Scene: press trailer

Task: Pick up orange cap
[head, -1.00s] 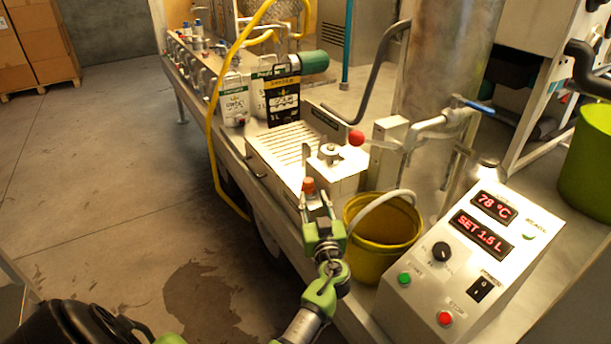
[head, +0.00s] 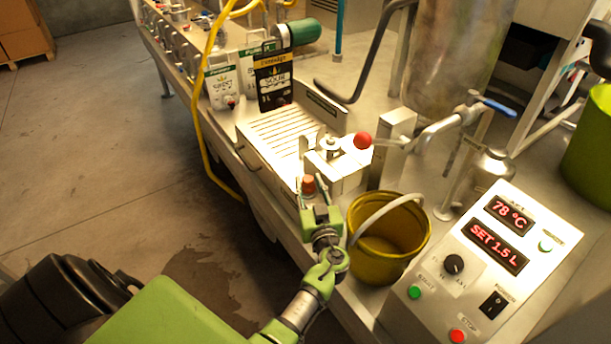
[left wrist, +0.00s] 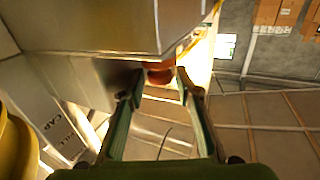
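The orange cap (head: 308,184) sits near the front edge of the trailer, beside the metal filling fixture (head: 338,163). It also shows in the left wrist view (left wrist: 160,76), between and just beyond the fingertips. My left gripper (head: 311,190) is open, with its fingers pointing at the cap, one on either side in the picture. In the left wrist view the fingers (left wrist: 158,86) are spread and nothing is held between them. What the cap rests on is partly hidden. My right gripper is not in view.
A yellow bucket (head: 388,240) stands right of my left gripper, close to it. The control box (head: 480,265) is further right. A red ball knob (head: 363,141) sticks out near the fixture.

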